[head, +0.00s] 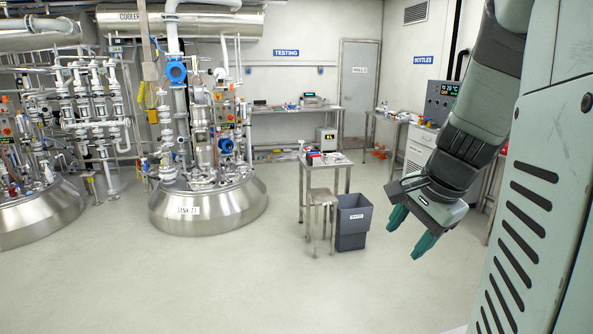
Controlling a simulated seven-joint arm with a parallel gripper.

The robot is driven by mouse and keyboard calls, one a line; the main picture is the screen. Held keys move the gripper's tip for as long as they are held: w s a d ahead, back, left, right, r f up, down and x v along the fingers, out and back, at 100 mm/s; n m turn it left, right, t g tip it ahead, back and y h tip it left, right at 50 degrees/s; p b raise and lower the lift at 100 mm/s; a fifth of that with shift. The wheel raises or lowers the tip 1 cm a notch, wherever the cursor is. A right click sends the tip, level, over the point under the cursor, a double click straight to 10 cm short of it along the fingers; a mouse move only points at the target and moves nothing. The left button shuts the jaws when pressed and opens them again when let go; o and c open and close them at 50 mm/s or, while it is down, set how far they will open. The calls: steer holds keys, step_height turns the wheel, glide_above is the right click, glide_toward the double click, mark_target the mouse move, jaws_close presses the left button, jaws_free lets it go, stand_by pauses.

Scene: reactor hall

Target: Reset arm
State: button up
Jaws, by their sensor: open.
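My gripper (411,231) hangs at the end of my arm on the right side of the head view, pointing down and to the left. Its two green fingers are apart, with nothing between them. It is in the air over the floor, to the right of the grey bin in the picture and not touching anything that I can see. My arm is folded downward close to my body at the right edge.
A small steel table (338,168) with items on it stands mid-room, with a stool (323,197) and grey waste bin (354,228) beside it. Steel tank (205,214) with piping stands left. The front floor (250,285) is clear.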

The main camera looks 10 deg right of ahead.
steer(key=s+a+r+n+t, duration=0.1)
steer(key=s+a+r+n, duration=0.2)
steer(key=a+n, duration=0.3)
steer(key=s+a+r+n+y, duration=0.1)
steer(key=s+a+r+n, duration=0.2)
steer(key=a, duration=0.5)
steer(key=s+a+r+n+t, duration=0.1)
steer(key=s+a+r+n, duration=0.15)
steer(key=a+n, duration=0.35)
steer(key=s, duration=0.2)
steer(key=s+h, duration=0.1)
steer(key=s, duration=0.1)
steer(key=s+d+f+h, duration=0.1)
steer(key=shift+s, duration=0.4)
steer(key=shift+d+r, duration=0.1)
